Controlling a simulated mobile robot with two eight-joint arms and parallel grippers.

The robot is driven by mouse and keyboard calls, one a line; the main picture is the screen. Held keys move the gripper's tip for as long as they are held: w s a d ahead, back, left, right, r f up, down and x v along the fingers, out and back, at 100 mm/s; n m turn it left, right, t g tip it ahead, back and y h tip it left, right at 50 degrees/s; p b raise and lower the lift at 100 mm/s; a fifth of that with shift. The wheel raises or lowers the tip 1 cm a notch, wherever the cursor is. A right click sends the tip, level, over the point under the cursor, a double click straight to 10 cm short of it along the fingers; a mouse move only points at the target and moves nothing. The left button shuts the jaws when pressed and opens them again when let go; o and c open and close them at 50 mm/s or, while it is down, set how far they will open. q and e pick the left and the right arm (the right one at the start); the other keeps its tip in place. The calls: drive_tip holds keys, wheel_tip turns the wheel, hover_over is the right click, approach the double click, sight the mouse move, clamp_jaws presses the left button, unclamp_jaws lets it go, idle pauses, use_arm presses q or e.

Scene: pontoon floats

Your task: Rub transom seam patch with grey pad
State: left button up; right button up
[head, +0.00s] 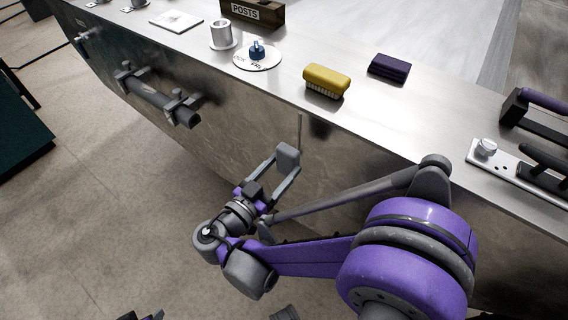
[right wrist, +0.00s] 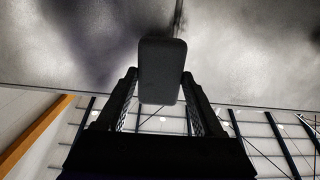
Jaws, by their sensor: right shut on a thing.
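My right gripper (head: 284,166) is shut on a grey pad (head: 289,155), a small rounded block held between its two fingertips. It is in front of the metal transom face (head: 225,135). A thin vertical seam strip (head: 300,130) shows on that face just above the pad. In the right wrist view the grey pad (right wrist: 162,72) covers the middle, and the seam (right wrist: 179,14) runs up from behind its top edge. The pad hides what is behind it; I cannot tell whether it touches the metal. No separate patch outline is clear. My left gripper does not show.
The metal top holds a yellow brush (head: 327,79), a dark purple folded cloth (head: 389,67), a white disc (head: 258,58) with a blue knob, a metal cup (head: 221,34) and a POSTS box (head: 252,12). A bar handle (head: 158,98) juts from the face at left.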

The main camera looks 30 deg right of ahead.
drive_tip(key=shift+a, duration=0.1)
drive_tip(key=shift+v, duration=1.45)
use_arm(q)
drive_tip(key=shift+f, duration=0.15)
use_arm(e)
drive_tip(key=shift+f, duration=0.1)
